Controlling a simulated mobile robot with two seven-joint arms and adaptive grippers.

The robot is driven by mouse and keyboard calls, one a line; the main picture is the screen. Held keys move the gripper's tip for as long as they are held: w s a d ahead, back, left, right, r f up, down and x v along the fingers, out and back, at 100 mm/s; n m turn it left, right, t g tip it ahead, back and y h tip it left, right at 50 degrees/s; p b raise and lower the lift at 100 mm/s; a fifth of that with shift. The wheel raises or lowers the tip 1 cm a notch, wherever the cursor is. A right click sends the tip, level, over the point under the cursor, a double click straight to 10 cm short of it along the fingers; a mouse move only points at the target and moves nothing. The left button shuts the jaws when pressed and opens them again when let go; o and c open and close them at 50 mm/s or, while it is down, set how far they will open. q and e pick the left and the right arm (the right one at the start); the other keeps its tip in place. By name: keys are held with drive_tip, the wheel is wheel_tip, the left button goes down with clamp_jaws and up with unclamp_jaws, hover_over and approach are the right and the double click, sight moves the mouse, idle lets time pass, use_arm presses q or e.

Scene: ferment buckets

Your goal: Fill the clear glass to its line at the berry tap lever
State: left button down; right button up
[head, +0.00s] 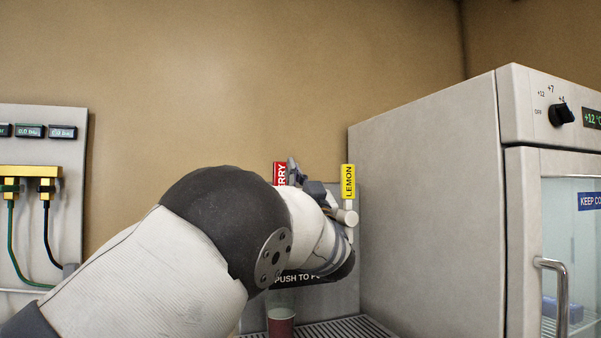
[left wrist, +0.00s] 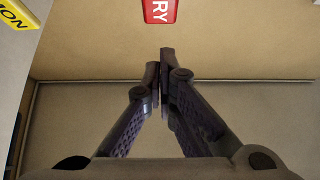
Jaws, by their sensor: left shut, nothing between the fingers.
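The red berry tap lever (head: 279,174) stands at the back, partly hidden by my left arm; its lower end also shows in the left wrist view (left wrist: 159,10). My left gripper (head: 293,166) is shut and empty, right beside the berry lever in the head view. In the left wrist view its fingertips (left wrist: 162,58) meet just below the red lever's end; I cannot tell whether they touch it. The clear glass (head: 281,314) stands below, with dark red liquid in its visible lower part. Its fill line cannot be made out. My right gripper is out of view.
The yellow lemon lever (head: 348,181) stands just right of the berry one. A drip grate (head: 345,328) lies below. A tall fridge (head: 430,200) closes off the right side. A panel with gauges and cables (head: 42,200) is on the left wall.

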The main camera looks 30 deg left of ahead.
use_arm(q)
drive_tip(key=d, duration=0.1)
drive_tip(key=s+d+f, duration=0.1)
drive_tip(key=s+d, duration=0.1)
drive_tip(key=shift+s+f, duration=0.15)
drive_tip(key=shift+f, duration=0.1)
idle(0.5)
